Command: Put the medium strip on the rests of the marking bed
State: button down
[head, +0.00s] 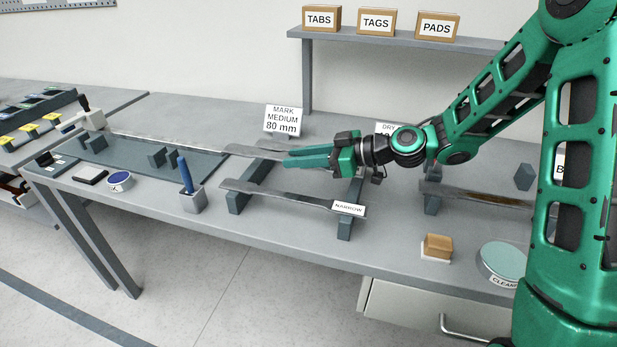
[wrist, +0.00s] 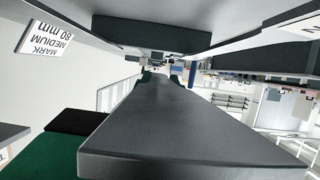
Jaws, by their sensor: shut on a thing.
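The medium strip (head: 242,151) is grey, flat and wide-ended; its left end shows beyond my gripper (head: 287,161) in the head view. My green fingers are shut on it and hide its middle. I cannot tell whether it touches the rack bars below. A broad dark grey shape (wrist: 185,130) fills the middle of the wrist view; I cannot tell whether it is strip or finger. The marking bed (head: 125,162) is a dark plate at the left of the bench, with upright rests (head: 163,157) on it and a long rule along its back.
The narrow strip (head: 285,196) lies across the rack bars (head: 234,201) in front of my gripper. A blue-handled tool in a grey holder (head: 193,200) stands between rack and bed. The mark card (head: 284,120) stands behind; it also shows upside down in the wrist view (wrist: 45,38).

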jog(key=shift+s+d+f, duration=0.25)
jog(key=shift+d+f, duration=0.1)
jog(key=shift+d, duration=0.15)
jog(key=shift+s+d+f, duration=0.2)
jog(key=shift+d+f, duration=0.1)
jog(key=shift+d, duration=0.15)
jog(key=shift+f, duration=1.95)
jog(key=c, duration=1.5)
grip_release()
jog(key=shift+f, duration=0.15)
